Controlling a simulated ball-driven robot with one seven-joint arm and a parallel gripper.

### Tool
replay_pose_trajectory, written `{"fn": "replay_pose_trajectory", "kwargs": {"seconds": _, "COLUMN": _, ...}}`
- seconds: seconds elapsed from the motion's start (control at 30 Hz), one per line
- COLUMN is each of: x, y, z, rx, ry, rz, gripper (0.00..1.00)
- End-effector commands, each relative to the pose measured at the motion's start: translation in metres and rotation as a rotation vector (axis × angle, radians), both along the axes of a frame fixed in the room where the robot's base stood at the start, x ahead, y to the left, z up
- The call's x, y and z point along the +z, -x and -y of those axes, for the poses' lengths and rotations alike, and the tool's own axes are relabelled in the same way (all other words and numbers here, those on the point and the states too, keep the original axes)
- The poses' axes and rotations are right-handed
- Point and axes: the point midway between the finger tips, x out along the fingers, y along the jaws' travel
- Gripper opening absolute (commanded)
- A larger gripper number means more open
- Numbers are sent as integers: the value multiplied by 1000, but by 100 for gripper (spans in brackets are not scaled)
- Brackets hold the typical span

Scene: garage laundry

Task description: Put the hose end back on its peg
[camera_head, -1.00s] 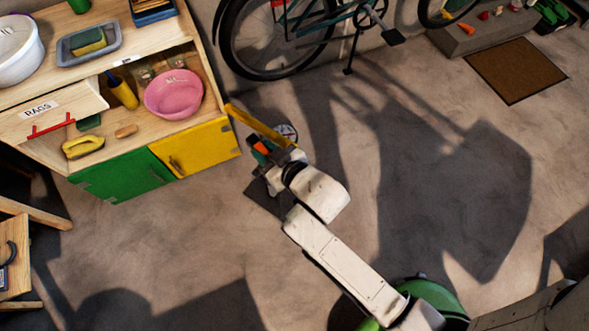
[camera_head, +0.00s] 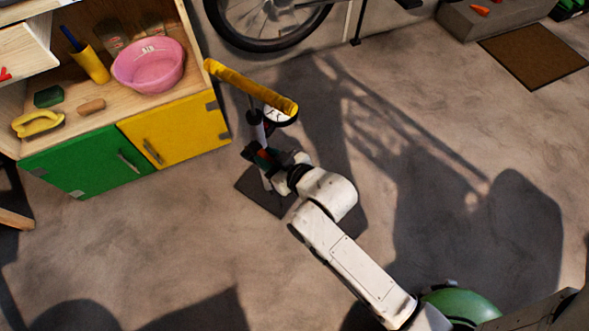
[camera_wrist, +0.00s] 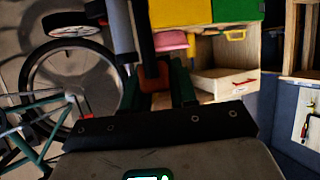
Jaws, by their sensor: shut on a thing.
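A floor pump stands beside the cabinet, with a long yellow handle (camera_head: 250,86) and a round white gauge (camera_head: 281,115) in the head view. The gauge also shows at the top left of the wrist view (camera_wrist: 76,31). My gripper (camera_head: 264,156) is beside the pump's column, below the gauge. In the wrist view, its dark green fingers (camera_wrist: 155,82) are shut on an orange-red piece, which appears to be the hose end (camera_wrist: 154,74). The hose end shows only as a small orange patch in the head view (camera_head: 263,153). I cannot make out the peg.
A cabinet with green and yellow doors (camera_head: 177,132) stands left of the pump. A pink basin (camera_head: 149,66) sits on its shelf. A bicycle wheel (camera_head: 267,18) is behind. The floor to the right is clear up to a brown mat (camera_head: 533,56).

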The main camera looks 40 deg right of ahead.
Motion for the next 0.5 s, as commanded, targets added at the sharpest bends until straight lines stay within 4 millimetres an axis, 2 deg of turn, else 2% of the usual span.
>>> {"fn": "replay_pose_trajectory", "kwargs": {"seconds": 0.03, "x": -13, "y": 3, "z": 6, "rx": 15, "ry": -3, "rz": -12, "gripper": 0}}
{"fn": "replay_pose_trajectory", "kwargs": {"seconds": 0.1, "x": -27, "y": 8, "z": 13, "rx": 41, "ry": -3, "rz": -30, "gripper": 0}}
{"fn": "replay_pose_trajectory", "kwargs": {"seconds": 0.2, "x": -42, "y": 16, "z": 23, "rx": 75, "ry": -5, "rz": -54, "gripper": 0}}
{"fn": "replay_pose_trajectory", "kwargs": {"seconds": 0.5, "x": -65, "y": 39, "z": 44, "rx": 143, "ry": -5, "rz": -110, "gripper": 0}}
